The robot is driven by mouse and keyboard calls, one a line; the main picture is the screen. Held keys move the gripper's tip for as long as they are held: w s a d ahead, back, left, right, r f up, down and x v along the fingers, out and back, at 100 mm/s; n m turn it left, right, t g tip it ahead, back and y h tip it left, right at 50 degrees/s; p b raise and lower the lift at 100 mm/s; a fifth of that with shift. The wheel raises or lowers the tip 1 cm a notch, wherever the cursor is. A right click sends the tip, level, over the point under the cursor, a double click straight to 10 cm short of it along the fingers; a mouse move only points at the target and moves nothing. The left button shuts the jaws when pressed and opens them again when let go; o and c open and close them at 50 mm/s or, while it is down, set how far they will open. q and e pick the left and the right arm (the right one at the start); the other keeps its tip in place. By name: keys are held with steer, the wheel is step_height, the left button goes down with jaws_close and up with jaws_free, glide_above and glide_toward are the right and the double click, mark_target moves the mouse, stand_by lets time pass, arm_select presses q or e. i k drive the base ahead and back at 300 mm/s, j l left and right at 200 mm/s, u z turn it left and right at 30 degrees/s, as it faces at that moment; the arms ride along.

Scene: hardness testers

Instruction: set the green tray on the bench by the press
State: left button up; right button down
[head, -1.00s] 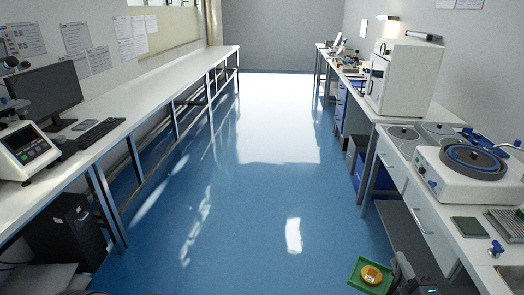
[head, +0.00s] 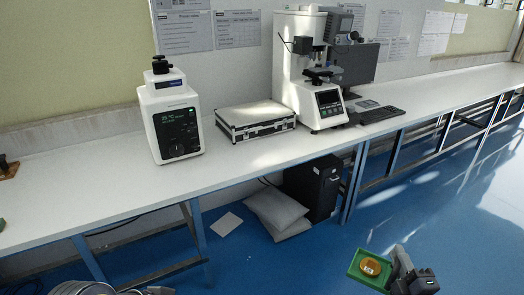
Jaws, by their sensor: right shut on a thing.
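The green tray (head: 378,283) is at the lower right of the head view, above the blue floor and in front of the bench. A round orange-yellow piece (head: 371,267) with a pale centre lies in it. My right gripper (head: 393,272) is shut on the tray's right side. The white bench (head: 110,198) runs along the wall. A white machine with a black control panel and a black knob on top, which looks like the press (head: 176,128), stands on it at left. My left gripper is not in view.
A silver case (head: 255,121) stands right of the press, then a white tester (head: 301,75), a monitor and a keyboard (head: 382,114). Below are a black computer (head: 318,188) and grey sacks (head: 275,212).

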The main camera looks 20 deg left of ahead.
mark_target(74, 201)
steer(key=i+j+u, duration=0.1)
steer(key=j+u, duration=0.25)
steer(key=i+j+u, duration=0.1)
steer(key=j+u, duration=0.2)
steer(key=j, duration=0.25)
steer(key=i+j+u, duration=0.2)
steer(key=j+u, duration=0.15)
steer(key=i+j+u, duration=0.3)
steer(key=i+j, duration=0.25)
steer(key=j, duration=0.2)
steer(key=i+j, duration=0.3)
steer(key=j, duration=0.15)
steer(key=i+j+u, duration=0.1)
steer(key=i+j, duration=0.15)
steer(key=j, duration=0.2)
